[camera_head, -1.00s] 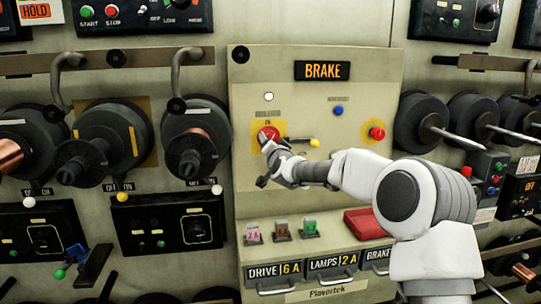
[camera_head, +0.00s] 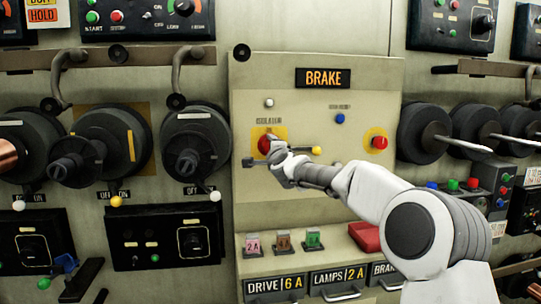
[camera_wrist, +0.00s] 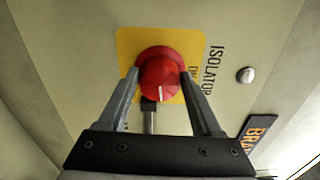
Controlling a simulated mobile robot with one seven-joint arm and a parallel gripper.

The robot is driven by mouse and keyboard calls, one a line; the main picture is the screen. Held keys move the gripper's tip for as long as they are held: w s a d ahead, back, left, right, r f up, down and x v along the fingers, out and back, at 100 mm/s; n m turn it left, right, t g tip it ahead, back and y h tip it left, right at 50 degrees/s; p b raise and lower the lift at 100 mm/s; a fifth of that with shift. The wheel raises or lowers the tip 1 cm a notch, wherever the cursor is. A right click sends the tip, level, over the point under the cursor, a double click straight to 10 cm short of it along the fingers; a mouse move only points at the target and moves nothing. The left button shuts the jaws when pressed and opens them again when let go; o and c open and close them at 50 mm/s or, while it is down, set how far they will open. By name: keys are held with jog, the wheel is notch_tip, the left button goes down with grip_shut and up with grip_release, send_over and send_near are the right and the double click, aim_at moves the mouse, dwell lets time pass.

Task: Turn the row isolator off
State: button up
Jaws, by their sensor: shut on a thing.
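The isolator is a round red knob (camera_wrist: 160,78) on a yellow plate (camera_wrist: 128,48), on the beige panel headed BRAKE. In the wrist view a white pointer line on the knob points down toward my gripper's base. The word ISOLATOR and part of another label stand beside the plate. My gripper (camera_wrist: 161,80) has a finger on each side of the knob and is shut on it. In the head view the knob (camera_head: 265,144) is partly hidden behind my gripper (camera_head: 272,150). A metal part below the knob shows between the fingers.
The BRAKE sign (camera_head: 323,78) is above. A white button (camera_head: 269,103), a blue button (camera_head: 340,118), a red button (camera_head: 380,143) and a yellow-tipped lever (camera_head: 316,150) are nearby. Colored fuses (camera_head: 283,241) sit below. Spools (camera_head: 195,140) stand at left.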

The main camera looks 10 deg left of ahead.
jog(key=shift+m+b, duration=0.3)
jog(key=shift+m, duration=0.4)
jog(key=shift+r, duration=0.1)
jog(key=o, duration=1.4)
jog(key=shift+c, duration=0.2)
jog(key=shift+s, duration=0.1)
jog(key=b+v, duration=0.6)
jog(key=v, duration=1.1)
jog(key=shift+s, duration=0.15)
